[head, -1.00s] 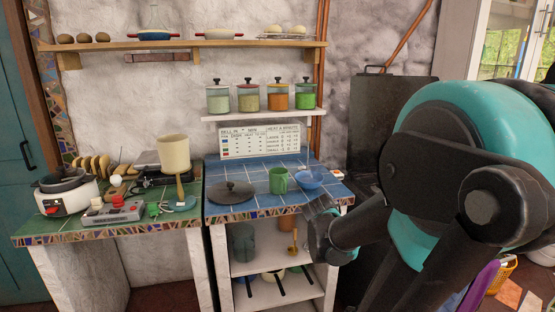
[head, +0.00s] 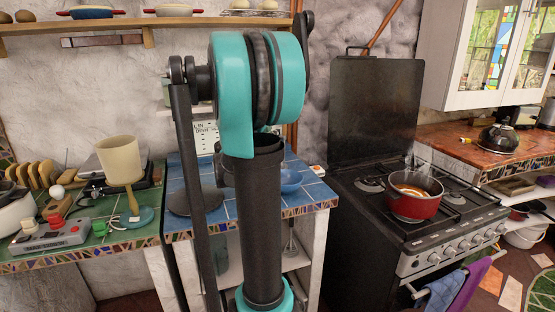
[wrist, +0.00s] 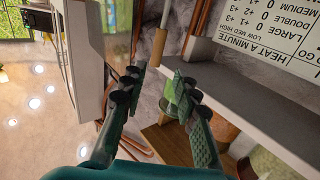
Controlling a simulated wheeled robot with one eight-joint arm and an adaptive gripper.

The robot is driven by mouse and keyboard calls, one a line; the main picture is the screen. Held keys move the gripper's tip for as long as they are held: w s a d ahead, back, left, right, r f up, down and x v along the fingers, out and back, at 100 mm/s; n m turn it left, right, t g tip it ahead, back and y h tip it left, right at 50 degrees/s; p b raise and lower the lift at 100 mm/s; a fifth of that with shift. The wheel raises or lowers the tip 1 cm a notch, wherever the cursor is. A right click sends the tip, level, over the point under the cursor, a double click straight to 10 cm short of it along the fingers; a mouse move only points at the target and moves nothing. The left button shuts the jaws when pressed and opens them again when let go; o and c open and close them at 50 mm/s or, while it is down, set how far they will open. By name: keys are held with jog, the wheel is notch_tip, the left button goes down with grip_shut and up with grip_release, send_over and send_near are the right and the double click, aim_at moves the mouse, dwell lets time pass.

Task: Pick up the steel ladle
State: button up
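I cannot make out the steel ladle for certain in either view. A slim grey utensil (head: 291,240) shows in the opening below the blue-tiled counter in the head view, beside my arm; it is too small to tell what it is. My gripper (wrist: 160,80) is open in the wrist view, its two dark fingers apart with nothing between them. The wrist picture is turned over, with the shelf and the printed sign near the right finger. In the head view my raised arm hides the gripper and the middle of the blue counter.
A dark pan lid (head: 193,202) and a blue bowl (head: 290,183) lie on the blue-tiled counter (head: 302,205). A steaming red pot (head: 414,206) stands on the stove at right. A beige lamp (head: 120,160) and a grey console (head: 50,238) stand on the green counter.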

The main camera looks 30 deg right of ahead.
jog(key=x, duration=1.3)
jog(key=shift+s+d, duration=0.15)
jog(key=shift+d, duration=0.1)
grip_shut()
